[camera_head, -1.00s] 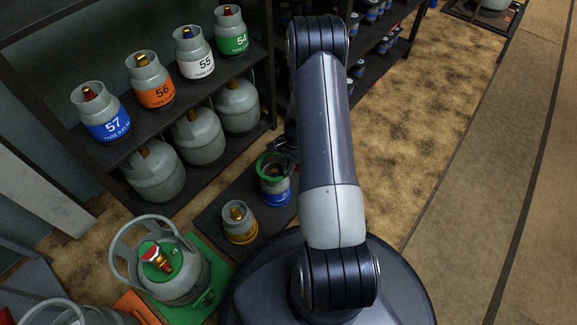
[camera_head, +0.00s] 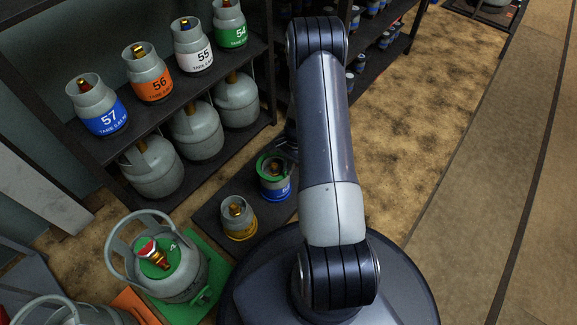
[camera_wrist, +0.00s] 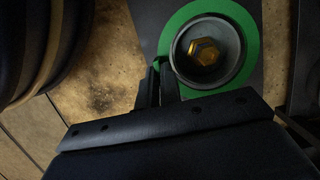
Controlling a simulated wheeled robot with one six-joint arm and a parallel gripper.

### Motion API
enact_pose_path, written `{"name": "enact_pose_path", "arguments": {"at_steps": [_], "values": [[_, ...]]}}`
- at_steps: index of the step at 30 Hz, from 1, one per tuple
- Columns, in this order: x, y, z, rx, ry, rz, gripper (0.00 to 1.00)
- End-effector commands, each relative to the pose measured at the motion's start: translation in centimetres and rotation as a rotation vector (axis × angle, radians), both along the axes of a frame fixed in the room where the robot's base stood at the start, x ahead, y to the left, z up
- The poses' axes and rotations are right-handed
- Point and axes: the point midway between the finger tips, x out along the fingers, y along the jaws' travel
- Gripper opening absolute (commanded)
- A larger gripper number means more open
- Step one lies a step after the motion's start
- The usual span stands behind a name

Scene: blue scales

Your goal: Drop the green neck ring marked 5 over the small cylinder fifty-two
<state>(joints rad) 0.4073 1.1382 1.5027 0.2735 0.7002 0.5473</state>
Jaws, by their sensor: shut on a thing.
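The green neck ring (camera_head: 260,168) is at the top of a small grey cylinder with a blue band (camera_head: 277,193). In the wrist view the green ring (camera_wrist: 250,38) surrounds the round grey collar (camera_wrist: 236,58), with the brass valve (camera_wrist: 204,51) inside the opening. My gripper (camera_wrist: 159,78) is shut on the ring's near left edge. In the head view my arm mostly hides the gripper. The ring's height on the collar is hard to tell. The numbers on the ring and cylinder are unreadable.
A small cylinder with a yellow band (camera_head: 238,218) stands beside it on the dark low platform (camera_head: 212,208). A larger cylinder with a green collar piece (camera_head: 165,262) stands on a green mat (camera_head: 213,270). The shelf (camera_head: 155,125) behind carries several numbered cylinders.

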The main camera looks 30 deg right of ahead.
Motion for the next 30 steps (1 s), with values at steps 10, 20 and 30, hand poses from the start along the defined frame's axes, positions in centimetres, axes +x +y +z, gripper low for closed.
{"name": "enact_pose_path", "arguments": {"at_steps": [10, 20, 30], "values": [[0.0, 0.0, -1.2, 0.0, 0.0, 0.0, 0.0], [0.0, 0.0, -1.7, 0.0, 0.0, 0.0, 0.0], [0.0, 0.0, -1.7, 0.0, 0.0, 0.0, 0.23]]}}
